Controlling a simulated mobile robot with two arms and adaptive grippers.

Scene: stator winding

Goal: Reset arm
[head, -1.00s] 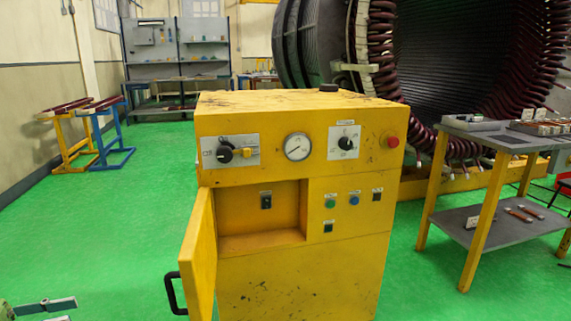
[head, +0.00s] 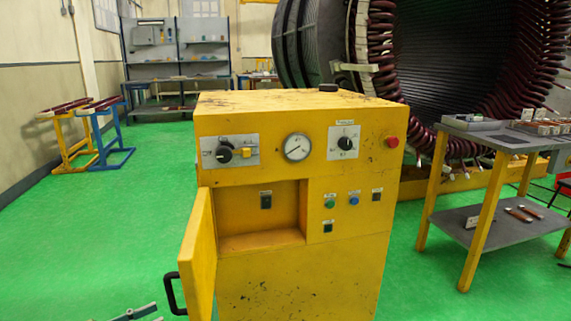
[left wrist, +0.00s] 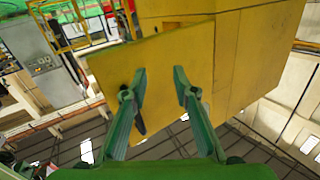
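My left gripper (head: 138,314) barely shows at the bottom edge of the head view, left of the open cabinet door (head: 200,255). In the left wrist view its green fingers (left wrist: 158,72) are spread apart with nothing clearly held between them. The yellow door (left wrist: 165,62) is behind the fingers, and its black handle (left wrist: 138,118) is partly hidden by the left-hand finger. The handle also shows in the head view (head: 171,293), right of the gripper and apart from it. The yellow cabinet (head: 300,270) stands upright with its compartment open. My right gripper is not in view.
A grey-topped table (head: 490,131) with parts stands right of the cabinet. The large stator (head: 450,70) is behind. Blue and yellow trestles (head: 108,150) stand at the left. The green floor (head: 80,240) left of the cabinet is clear.

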